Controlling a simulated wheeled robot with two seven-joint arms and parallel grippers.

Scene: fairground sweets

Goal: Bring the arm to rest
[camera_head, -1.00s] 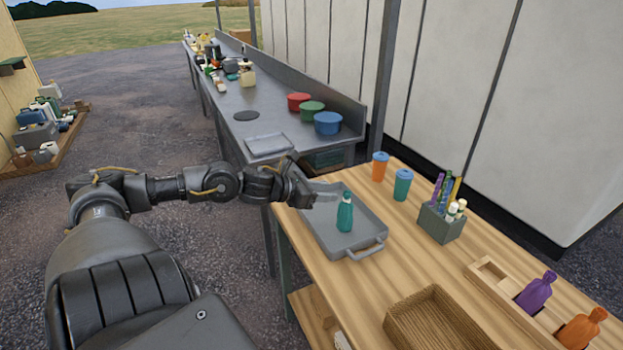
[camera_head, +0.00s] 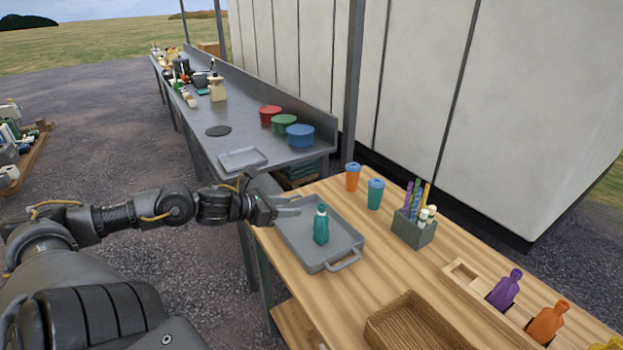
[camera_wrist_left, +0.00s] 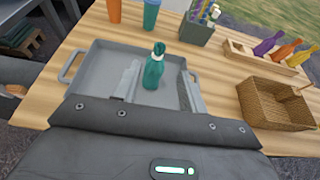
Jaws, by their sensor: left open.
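In the left wrist view the bottle (camera_wrist_left: 153,68) shows between the two fingers. My right gripper is not in view.
On the wooden table stand an orange cup (camera_head: 353,178), a teal cup (camera_head: 375,194), a grey holder (camera_head: 414,231) with straws, a wooden rack (camera_head: 464,272) with purple and orange bottles, and a wicker basket (camera_head: 415,325). A metal counter (camera_head: 225,150) with coloured tubs runs behind.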

